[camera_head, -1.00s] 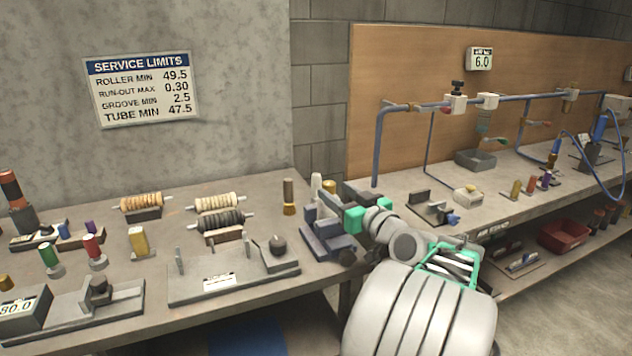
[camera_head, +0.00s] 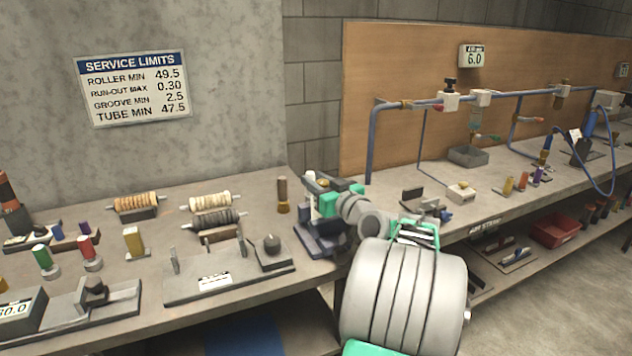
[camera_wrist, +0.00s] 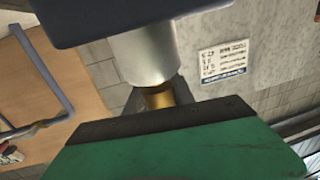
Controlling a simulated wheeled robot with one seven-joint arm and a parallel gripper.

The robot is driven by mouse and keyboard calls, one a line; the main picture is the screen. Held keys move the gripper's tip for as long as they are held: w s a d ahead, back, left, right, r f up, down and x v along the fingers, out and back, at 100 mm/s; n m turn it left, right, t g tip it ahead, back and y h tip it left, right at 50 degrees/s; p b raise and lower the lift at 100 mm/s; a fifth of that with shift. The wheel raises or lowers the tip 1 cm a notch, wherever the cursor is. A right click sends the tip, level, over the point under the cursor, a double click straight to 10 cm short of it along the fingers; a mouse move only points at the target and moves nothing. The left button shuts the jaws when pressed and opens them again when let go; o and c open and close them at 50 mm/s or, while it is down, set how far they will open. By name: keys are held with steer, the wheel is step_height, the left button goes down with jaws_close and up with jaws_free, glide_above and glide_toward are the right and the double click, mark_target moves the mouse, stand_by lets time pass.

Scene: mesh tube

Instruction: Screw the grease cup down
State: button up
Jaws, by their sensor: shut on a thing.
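The grease cup looks like a pale silver cylinder (camera_wrist: 143,57) with a brass part (camera_wrist: 158,97) at its end in the wrist view. It sits between the dark pads of my gripper (camera_wrist: 140,68), which is shut on it. In the head view my gripper (camera_head: 324,199) is at the dark blue-grey fixture (camera_head: 318,241) near the bench's right end. A small white top (camera_head: 310,178) shows just beside the fingers there. The fingers and wrist hide most of the cup, and its seat and thread cannot be made out.
A brown and brass cylinder (camera_head: 283,194) stands close left of the fixture. A grey gauge stand (camera_head: 230,277) lies in front on the left bench, with rollers (camera_head: 212,201) behind. The right bench (camera_head: 400,187) carries piping (camera_head: 372,140) and small parts.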

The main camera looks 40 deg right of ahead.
jaws_close()
steer(key=shift+m+h, duration=0.4)
steer(key=shift+h, duration=0.2)
